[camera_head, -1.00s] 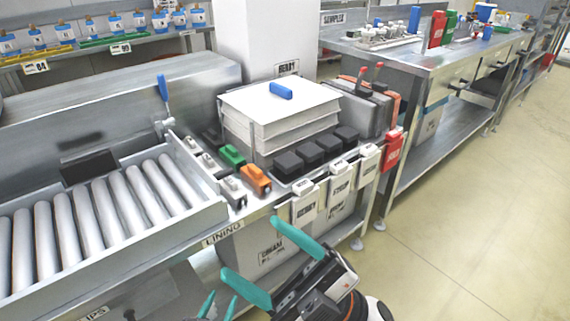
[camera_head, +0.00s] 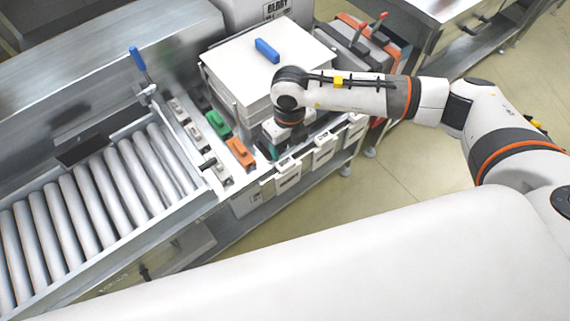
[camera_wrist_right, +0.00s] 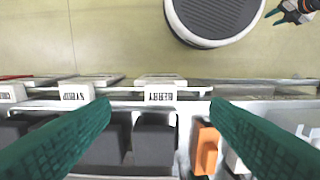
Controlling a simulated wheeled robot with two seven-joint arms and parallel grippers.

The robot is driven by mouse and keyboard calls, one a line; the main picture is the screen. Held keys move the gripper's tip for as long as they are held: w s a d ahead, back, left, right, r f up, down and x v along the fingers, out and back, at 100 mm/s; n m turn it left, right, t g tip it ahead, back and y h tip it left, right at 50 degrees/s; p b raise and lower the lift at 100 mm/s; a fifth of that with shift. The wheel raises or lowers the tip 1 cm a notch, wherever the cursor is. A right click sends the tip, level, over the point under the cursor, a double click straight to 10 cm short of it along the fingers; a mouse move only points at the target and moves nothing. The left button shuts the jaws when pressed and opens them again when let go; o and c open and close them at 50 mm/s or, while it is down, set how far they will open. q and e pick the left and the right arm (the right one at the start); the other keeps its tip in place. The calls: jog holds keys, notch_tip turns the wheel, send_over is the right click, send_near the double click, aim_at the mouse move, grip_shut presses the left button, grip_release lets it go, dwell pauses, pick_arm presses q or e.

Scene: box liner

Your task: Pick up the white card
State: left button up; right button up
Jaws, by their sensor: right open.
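Several white cards with printed labels line the front edge of the bench. The nearest, a white card (camera_head: 287,178), is below my right gripper in the head view. In the right wrist view a white card reading BERRY (camera_wrist_right: 160,94) lies between and beyond the fingertips, apart from them. Another white card (camera_wrist_right: 76,93) is left of it. My right gripper (camera_wrist_right: 160,105) is open and empty above the bench edge; my wrist mostly hides it in the head view. My left gripper (camera_wrist_right: 286,12) shows small at the top right of the wrist view, its fingers apart and empty.
A white stack (camera_head: 240,75) carries a blue block (camera_head: 267,50). Black blocks (camera_wrist_right: 155,140) sit behind the cards. A green block (camera_head: 218,124) and an orange block (camera_head: 240,152) lie left of my wrist. Rollers (camera_head: 90,195) fill the left side.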

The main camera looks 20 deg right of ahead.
send_over(288, 165)
notch_tip(288, 165, down, 5)
jog(key=shift+s+r, duration=0.15)
jog(key=shift+w+f+p, duration=0.15)
jog(key=shift+f+p, duration=0.25)
jog(key=shift+f, duration=0.9)
jog(key=shift+w+f+p, duration=0.1)
jog(key=shift+f+p, duration=0.25)
jog(key=shift+f, duration=0.95)
jog(key=c, duration=1.3)
jog(key=shift+r, duration=0.1)
